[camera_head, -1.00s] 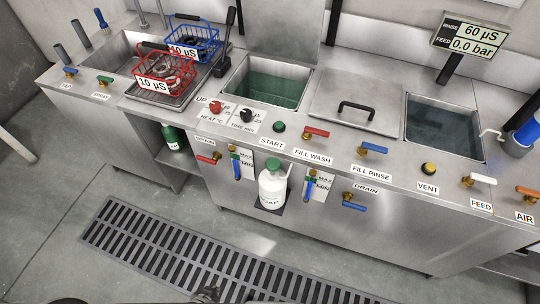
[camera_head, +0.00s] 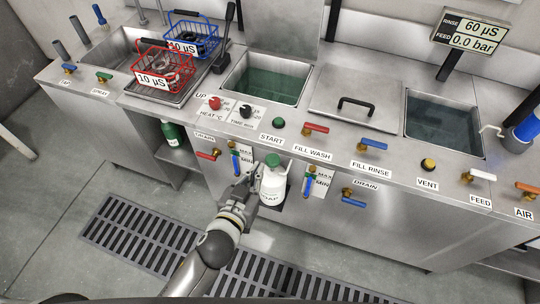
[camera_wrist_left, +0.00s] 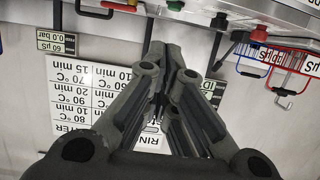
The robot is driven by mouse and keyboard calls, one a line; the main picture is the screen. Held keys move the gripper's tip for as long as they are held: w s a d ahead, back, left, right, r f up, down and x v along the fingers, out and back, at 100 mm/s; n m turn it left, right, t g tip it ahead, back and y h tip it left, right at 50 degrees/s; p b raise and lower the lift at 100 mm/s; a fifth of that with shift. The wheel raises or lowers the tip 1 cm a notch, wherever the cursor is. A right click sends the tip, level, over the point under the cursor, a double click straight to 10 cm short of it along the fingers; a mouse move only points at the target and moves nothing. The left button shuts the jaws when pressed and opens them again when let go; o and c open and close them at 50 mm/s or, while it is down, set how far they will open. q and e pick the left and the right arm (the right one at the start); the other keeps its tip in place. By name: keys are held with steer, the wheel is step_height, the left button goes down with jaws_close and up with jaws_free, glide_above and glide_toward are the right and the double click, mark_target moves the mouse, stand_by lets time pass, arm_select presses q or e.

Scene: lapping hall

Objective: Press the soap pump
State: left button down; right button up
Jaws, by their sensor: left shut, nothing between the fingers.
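The soap bottle (camera_head: 272,189) is white with a green pump top (camera_head: 273,160) and stands on a small dark shelf at the front of the steel bench. My left gripper (camera_head: 250,178) is shut and empty, just left of the bottle and below the level of its pump top. It partly covers the bottle's left side; I cannot tell if it touches. In the left wrist view the shut fingers (camera_wrist_left: 163,95) fill the middle, and the soap bottle does not show. My right gripper is in neither view.
Blue-handled valves (camera_head: 234,163) and a red drain handle (camera_head: 208,155) stick out of the bench front close to my gripper. A green bottle (camera_head: 172,134) stands in the bay at left. A floor grate (camera_head: 130,238) lies below.

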arm_select(q)
steer(key=shift+d+r, duration=0.1)
steer(key=shift+r, duration=0.6)
steer(key=shift+w, duration=0.1)
steer(key=p, duration=0.2)
glide_above(270, 163)
step_height(270, 163, down, 2)
steer(key=shift+f, duration=0.15)
step_height(270, 163, down, 3)
steer(key=shift+r+b, duration=0.1)
steer(key=shift+b, duration=0.4)
steer(key=shift+f, duration=0.75)
